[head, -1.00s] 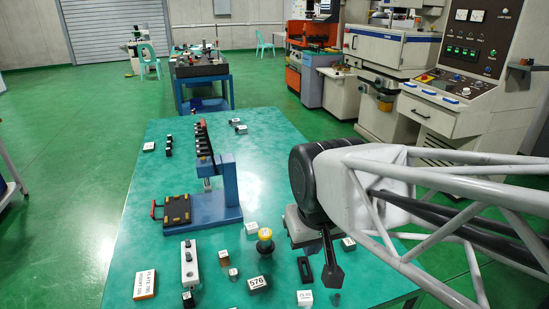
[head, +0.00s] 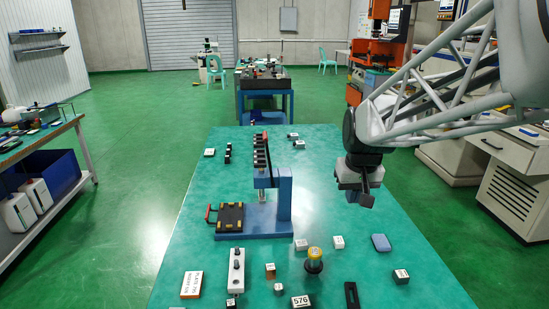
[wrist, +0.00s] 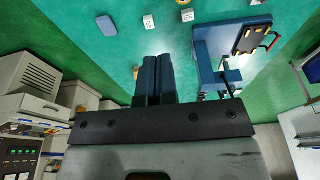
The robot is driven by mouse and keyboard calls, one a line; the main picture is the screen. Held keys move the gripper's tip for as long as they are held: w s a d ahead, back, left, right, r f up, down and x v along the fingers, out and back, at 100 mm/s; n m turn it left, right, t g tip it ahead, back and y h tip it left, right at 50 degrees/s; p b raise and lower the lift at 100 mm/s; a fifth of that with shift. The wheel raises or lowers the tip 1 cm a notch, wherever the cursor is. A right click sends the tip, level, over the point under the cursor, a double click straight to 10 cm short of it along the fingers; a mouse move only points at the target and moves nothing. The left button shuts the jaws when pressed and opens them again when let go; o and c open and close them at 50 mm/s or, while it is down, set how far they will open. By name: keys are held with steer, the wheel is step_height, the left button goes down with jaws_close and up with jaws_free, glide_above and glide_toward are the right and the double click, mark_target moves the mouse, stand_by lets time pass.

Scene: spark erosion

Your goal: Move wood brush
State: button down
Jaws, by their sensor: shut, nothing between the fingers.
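I cannot pick out the wood brush for certain. A small brown block with a pale top (head: 270,270) stands near the front of the green table (head: 345,285); it is too small to tell whether it is the brush. A dark round piece with a yellow top (head: 313,258) stands to its right. My gripper (head: 362,200) is above the table's right side, clear of the objects, behind and to the right of these pieces. Its two dark fingers (wrist: 153,80) are together and empty in the wrist view.
A blue press (head: 283,205) with a dark plate (head: 229,216) stands mid-table to the left of my gripper. A white switch box (head: 236,270), white cubes (head: 338,242) and a blue block (head: 381,243) lie near the front. The right side of the table around my gripper is clear.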

steer(key=w+d+f, duration=0.4)
steer(key=w, duration=0.4)
steer(key=w+d+f, duration=0.3)
steer(key=w, duration=0.6)
steer(key=w+d+f, duration=0.4)
steer(key=w, duration=0.4)
steer(key=w+d+f, duration=0.4)
steer(key=w+f, duration=0.1)
steer(key=f, duration=0.1)
steer(key=w+d+f, duration=0.3)
steer(key=w+f, duration=0.2)
steer(key=f, duration=0.1)
steer(key=w+d+f, duration=0.4)
steer(key=w+f, duration=0.1)
steer(key=f, duration=0.1)
steer(key=shift+w+d+f, duration=0.3)
steer(key=shift+f, duration=0.1)
steer(key=shift+w, duration=0.2)
